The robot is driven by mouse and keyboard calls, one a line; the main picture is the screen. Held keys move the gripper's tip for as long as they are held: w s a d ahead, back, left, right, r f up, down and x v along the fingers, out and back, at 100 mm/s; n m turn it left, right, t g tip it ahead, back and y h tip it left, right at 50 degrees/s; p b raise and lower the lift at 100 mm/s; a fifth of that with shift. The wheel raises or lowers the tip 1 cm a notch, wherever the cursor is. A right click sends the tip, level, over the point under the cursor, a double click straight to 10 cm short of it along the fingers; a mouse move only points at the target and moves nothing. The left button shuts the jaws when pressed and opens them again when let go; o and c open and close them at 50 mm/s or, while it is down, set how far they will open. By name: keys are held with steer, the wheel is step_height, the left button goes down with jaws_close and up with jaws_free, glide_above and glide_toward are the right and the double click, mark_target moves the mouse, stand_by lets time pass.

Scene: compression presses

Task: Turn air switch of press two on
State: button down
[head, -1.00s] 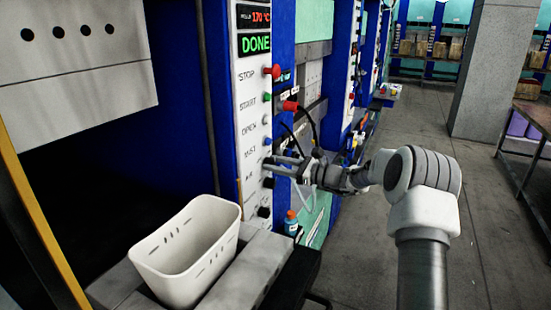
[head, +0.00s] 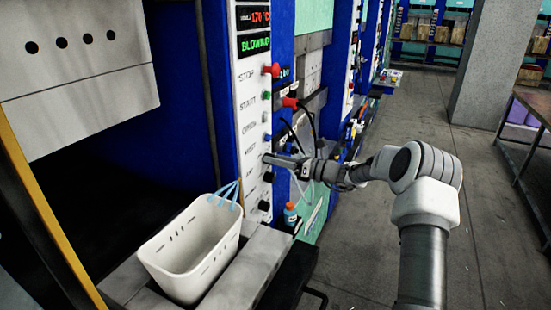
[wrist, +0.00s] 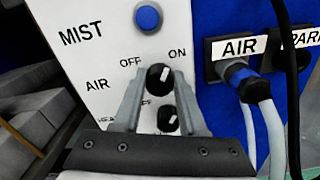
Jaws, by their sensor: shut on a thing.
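The air switch is a black knob (wrist: 159,77) with a white mark, beside the word AIR on the white panel in the wrist view. Its mark tilts up and right, towards ON. My gripper (wrist: 158,86) has its two fingers on either side of the knob, shut on it. In the head view my gripper (head: 271,160) reaches the press's white control panel (head: 250,130) from the right and hides the knob. The display (head: 255,43) above reads BLOWING in green. The press's number cannot be read.
A second black knob (wrist: 167,118) sits just below, between my fingers. A blue MIST button (wrist: 148,17) is above. Hoses and an AIR connector (wrist: 240,76) are at the right. A white bin (head: 190,250) stands below the panel, with light-blue streaks at its rim.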

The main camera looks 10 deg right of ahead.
steer(key=shift+c, duration=2.3)
jaws_free()
steer(key=b+v, duration=0.3)
steer(key=v, duration=1.4)
steer(key=shift+d, duration=0.15)
steer(key=shift+s, duration=0.1)
